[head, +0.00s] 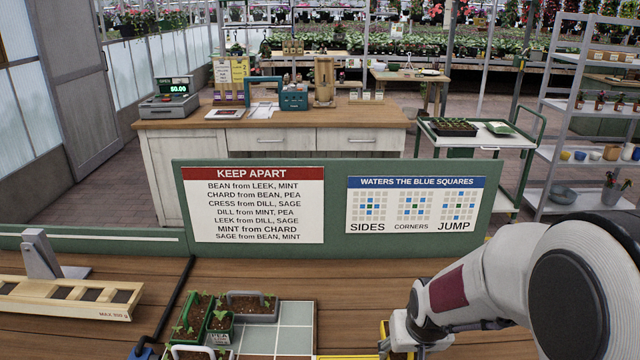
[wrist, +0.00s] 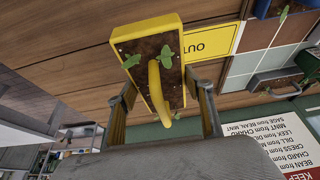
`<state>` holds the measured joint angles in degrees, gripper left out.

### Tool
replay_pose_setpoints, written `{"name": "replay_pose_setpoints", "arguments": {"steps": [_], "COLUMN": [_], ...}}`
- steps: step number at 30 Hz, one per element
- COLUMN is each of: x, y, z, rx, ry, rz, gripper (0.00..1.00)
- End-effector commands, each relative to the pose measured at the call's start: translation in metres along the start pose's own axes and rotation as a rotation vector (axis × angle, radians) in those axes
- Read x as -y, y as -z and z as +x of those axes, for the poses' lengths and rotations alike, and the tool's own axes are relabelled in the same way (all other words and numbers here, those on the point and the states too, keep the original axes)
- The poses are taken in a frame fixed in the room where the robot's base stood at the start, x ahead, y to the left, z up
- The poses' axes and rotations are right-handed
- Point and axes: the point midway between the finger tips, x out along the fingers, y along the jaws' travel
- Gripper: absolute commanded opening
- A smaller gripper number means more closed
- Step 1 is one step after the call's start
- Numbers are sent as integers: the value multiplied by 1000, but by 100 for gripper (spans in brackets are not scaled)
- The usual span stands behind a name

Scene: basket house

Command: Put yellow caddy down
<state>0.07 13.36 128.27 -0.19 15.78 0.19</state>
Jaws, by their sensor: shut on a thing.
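The yellow caddy (wrist: 147,33) shows in the wrist view as a narrow soil-filled box with green seedlings and an arched yellow handle (wrist: 157,88). My gripper (wrist: 160,95) has its two fingers on either side of it and is shut on it. In the head view only a yellow edge of the caddy (head: 385,338) shows at the bottom, beside my gripper (head: 402,345); the rest is cut off or hidden. The wooden table (wrist: 80,75) lies beyond the caddy in the wrist view. I cannot tell whether the caddy touches it.
A yellow OUT plate (wrist: 213,40) lies near the caddy. The tiled grid (head: 292,335) holds grey and green caddies at left. A wooden beam (head: 65,296) lies further left. The green sign board (head: 335,190) stands behind the table. Bare wood is free between grid and board.

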Motion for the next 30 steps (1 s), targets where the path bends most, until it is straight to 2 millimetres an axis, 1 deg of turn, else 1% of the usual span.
{"name": "replay_pose_setpoints", "arguments": {"steps": [7,11,14,24,27,30], "x": [0,0,0,0,0,0], "y": [0,-6,-15,-56,-62,-64], "z": [0,4,10,32,35,36], "rx": [0,3,4,3,1,0], "ry": [0,0,0,1,1,1], "rz": [-1,-1,-1,-1,-1,-1], "gripper": [18,18,18,18,18,18]}}
